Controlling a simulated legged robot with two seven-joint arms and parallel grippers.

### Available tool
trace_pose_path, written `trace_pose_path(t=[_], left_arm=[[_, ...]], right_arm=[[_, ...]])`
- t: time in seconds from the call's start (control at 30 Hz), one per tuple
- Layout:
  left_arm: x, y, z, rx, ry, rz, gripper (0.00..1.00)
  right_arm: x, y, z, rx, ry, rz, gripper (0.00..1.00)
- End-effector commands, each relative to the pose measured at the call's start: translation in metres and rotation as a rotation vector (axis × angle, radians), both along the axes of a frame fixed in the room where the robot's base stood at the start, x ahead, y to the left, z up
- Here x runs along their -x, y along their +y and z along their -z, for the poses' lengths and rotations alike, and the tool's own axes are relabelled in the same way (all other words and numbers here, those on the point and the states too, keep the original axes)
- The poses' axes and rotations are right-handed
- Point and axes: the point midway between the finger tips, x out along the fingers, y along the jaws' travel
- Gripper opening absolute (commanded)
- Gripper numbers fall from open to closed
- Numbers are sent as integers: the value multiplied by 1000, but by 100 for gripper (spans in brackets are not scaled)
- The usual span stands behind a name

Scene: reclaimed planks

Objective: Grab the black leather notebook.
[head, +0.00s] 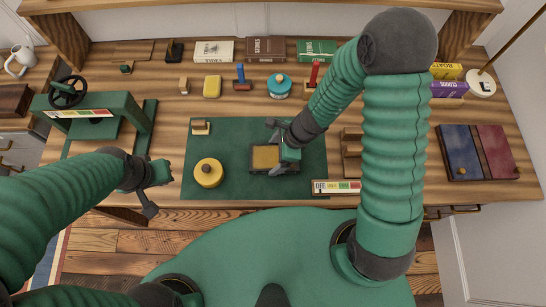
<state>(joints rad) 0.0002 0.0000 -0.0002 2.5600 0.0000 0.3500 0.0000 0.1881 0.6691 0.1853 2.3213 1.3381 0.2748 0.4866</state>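A small dark, flat object with a tan panel on top (264,158) lies on the green mat (226,135). It may be the black leather notebook, but I cannot tell for sure. My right gripper (274,149) is over its right part, fingers spread, one toward the far side and one near its front edge. The gripper hides part of it, and contact cannot be made out. My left gripper (158,190) is open and empty, left of the mat near the desk's front edge.
A yellow round object (208,173) and a small wooden block (201,128) share the mat. A green press (95,112) stands at left. Books (265,49) and stamps line the back. A blue and maroon panel (460,150) lies at right. A labelled strip (337,187) is at the front edge.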

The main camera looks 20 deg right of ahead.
Motion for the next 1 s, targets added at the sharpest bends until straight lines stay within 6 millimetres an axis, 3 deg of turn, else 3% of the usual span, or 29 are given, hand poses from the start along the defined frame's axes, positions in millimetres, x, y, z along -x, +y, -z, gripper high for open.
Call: trace_pose_path(t=[0.03, 0.37, 0.63, 1.0], left_arm=[[0, 0, 0, 0, 0, 0, 0], [0, 0, 0, 0, 0, 0, 0], [0, 0, -6, 0, 0, 0, 0], [0, 0, -52, 0, 0, 0, 0]], right_arm=[[0, 0, 0, 0, 0, 0, 76], [0, 0, 0, 1, 1, 1, 35], [0, 0, -9, 1, 0, -1, 35], [0, 0, -92, 1, -4, -4, 35]])
